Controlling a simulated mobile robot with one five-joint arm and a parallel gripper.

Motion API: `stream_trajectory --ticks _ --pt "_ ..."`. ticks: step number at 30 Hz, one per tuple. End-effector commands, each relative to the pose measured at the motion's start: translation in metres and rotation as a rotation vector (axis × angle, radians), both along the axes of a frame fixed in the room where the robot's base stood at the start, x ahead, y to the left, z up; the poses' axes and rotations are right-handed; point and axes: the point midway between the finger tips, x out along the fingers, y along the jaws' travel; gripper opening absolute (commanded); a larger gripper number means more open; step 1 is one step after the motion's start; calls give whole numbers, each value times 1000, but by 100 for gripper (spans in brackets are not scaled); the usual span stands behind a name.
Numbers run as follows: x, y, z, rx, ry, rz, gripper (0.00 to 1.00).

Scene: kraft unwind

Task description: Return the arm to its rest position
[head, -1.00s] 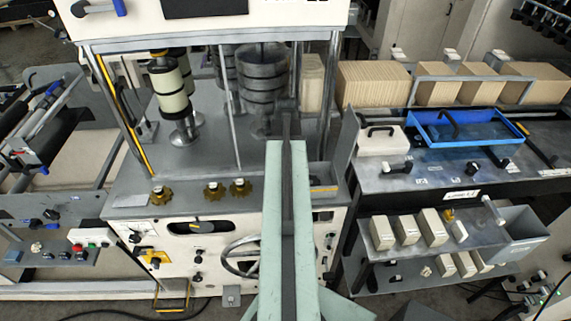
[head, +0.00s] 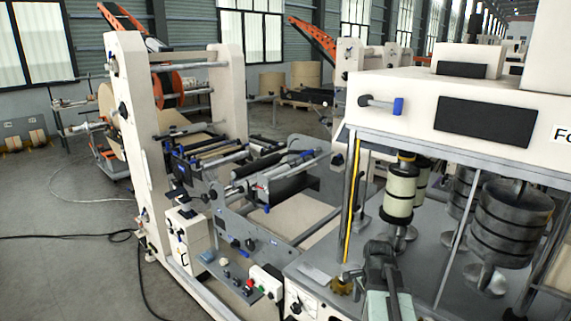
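My gripper (head: 379,262) shows in the head view at the lower right, as a dark grey end on my pale green arm. It is in front of the grey deck of the white machine (head: 465,125), close in the picture to a brass star-shaped knob (head: 342,286). I see nothing held in it. Its fingertips are too small and dark to tell whether they are open or shut. The rest of my arm runs out of the bottom of the picture.
Black-and-cream rollers (head: 400,193) and dark grey rollers (head: 513,215) stand on the machine's deck. A white-framed unwind stand (head: 130,150) with an orange-sided reel (head: 172,88) is at the left. A control panel (head: 265,280) juts out below. Grey floor (head: 60,260) at the left is open, crossed by cables.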

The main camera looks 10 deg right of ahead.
Motion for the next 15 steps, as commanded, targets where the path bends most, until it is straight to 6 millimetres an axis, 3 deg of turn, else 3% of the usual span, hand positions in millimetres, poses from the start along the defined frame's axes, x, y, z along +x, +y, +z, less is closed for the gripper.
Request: stream_trajectory --ticks 1,3,9,12,15 --pt "9 42 -15 -1 2 119 100" --pt "17 88 -23 -2 5 281 100" --pt "16 198 -43 -5 14 775 100" --pt "7 228 -46 -8 20 1051 100" --pt "2 225 -43 -8 24 1237 100"
